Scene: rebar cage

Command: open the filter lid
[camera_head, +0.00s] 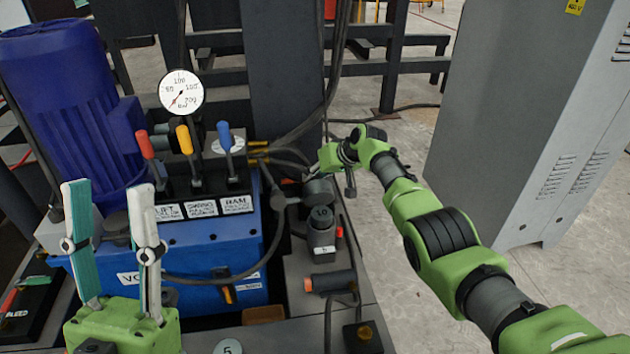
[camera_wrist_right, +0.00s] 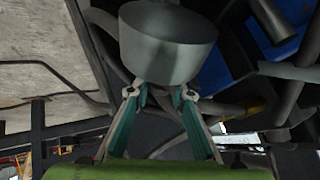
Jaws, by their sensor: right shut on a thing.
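The filter (camera_head: 321,235) is a dark upright cylinder on the grey deck right of the blue tank, with a pale number on its side. My right gripper (camera_head: 315,173) reaches in from the right and is shut on the lid. In the right wrist view the lid (camera_wrist_right: 168,45) is a grey cylinder between and beyond the two fingertips (camera_wrist_right: 160,92). My left gripper (camera_head: 108,188) is open and empty at the lower left, fingers pointing up.
A blue motor (camera_head: 70,105), a pressure gauge (camera_head: 181,91) and red, yellow and blue levers (camera_head: 185,140) stand left of the filter. Dark hoses (camera_head: 325,110) run close to my right gripper. A grey cabinet (camera_head: 520,110) stands at right. Floor shows between cabinet and deck.

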